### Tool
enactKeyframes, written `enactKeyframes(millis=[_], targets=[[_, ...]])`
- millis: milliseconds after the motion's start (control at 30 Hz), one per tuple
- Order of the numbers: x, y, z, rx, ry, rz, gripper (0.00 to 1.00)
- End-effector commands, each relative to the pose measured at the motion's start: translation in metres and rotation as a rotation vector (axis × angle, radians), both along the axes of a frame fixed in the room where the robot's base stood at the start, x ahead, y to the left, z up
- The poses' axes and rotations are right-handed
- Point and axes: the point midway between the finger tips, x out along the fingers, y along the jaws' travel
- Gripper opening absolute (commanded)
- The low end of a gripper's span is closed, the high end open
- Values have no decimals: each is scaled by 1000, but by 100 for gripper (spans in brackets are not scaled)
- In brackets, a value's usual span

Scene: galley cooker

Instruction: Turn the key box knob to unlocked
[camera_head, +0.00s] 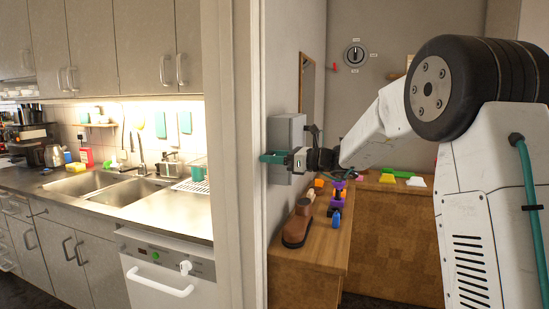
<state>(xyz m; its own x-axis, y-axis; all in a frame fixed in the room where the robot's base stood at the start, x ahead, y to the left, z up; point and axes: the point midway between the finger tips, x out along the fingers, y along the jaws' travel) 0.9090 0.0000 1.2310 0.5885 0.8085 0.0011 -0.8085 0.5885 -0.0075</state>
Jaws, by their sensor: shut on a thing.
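The key box (286,130) is a light grey box fixed to the wall just right of the door frame. My gripper (276,158), with teal fingers, reaches in from the right and is at the lower front of the box. It is shut on what seems to be the key box knob. The knob is hidden by the fingers and I cannot tell which way it points.
A round dial (355,54) with small labels is on the far wall. The door frame (230,150) stands close left of the gripper, with a kitchen counter beyond.

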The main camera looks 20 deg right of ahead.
Motion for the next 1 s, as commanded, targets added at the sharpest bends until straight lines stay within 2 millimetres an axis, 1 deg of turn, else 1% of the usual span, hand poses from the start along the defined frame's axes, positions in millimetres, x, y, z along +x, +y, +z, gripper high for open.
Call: enactKeyframes(millis=[167, 367, 1000], targets=[[-1, 0, -1, -26, -33, 2, 30], [-1, 0, -1, -96, -128, 3, 30], [-1, 0, -2, -446, -609, 3, 30]])
